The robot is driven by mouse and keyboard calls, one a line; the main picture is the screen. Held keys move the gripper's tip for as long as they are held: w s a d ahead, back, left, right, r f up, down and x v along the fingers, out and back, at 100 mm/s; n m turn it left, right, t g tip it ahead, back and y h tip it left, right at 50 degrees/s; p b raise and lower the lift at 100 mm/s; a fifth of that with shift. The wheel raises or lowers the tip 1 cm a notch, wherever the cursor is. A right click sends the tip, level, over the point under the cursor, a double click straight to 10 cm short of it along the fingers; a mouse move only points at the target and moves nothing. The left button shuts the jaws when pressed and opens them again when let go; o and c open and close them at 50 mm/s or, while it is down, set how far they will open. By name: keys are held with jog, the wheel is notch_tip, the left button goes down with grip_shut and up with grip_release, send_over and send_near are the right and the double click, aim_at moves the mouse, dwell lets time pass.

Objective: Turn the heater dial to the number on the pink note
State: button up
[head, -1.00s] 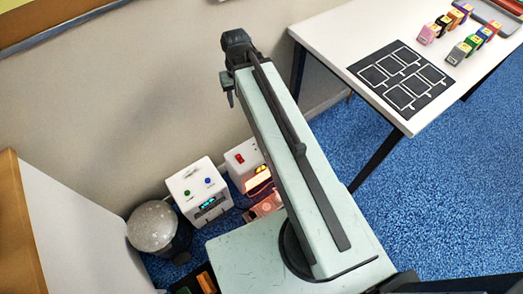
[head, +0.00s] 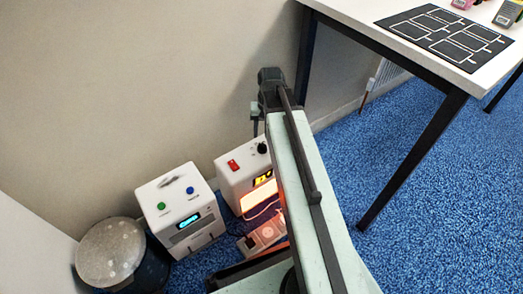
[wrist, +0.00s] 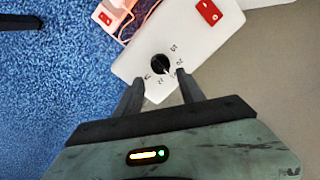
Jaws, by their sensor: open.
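The heater (head: 235,178) is a white box on the floor by the wall, with a red switch (head: 233,165), a black dial (head: 262,147) and a glowing orange front. In the wrist view the heater (wrist: 200,45) shows its top with the black dial (wrist: 160,63) and small numbers around it, too small to read surely. My gripper (wrist: 156,80) is open, its two fingers on either side of and just short of the dial; I cannot tell its height above it. In the head view my gripper (head: 256,130) hangs near the heater's back right. I see no pink note for certain.
A white device (head: 178,207) with green and blue buttons and a lit display stands left of the heater, beside a round-topped bin (head: 110,252). A power strip (head: 262,236) lies in front. A table (head: 488,75) with a black mat (head: 445,38) is at right; blue carpet lies below it.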

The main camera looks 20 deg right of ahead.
aim_at(262, 145)
jog(key=f+b, duration=0.7)
jog(key=f, duration=0.1)
jog(key=shift+w+a+b, duration=0.1)
jog(key=shift+a+b, duration=0.15)
jog(key=shift+b, duration=0.1)
jog(key=shift+r, duration=0.15)
jog(key=c, duration=1)
jog(key=shift+a, duration=0.4)
grip_shut()
jog(key=shift+d, duration=0.3)
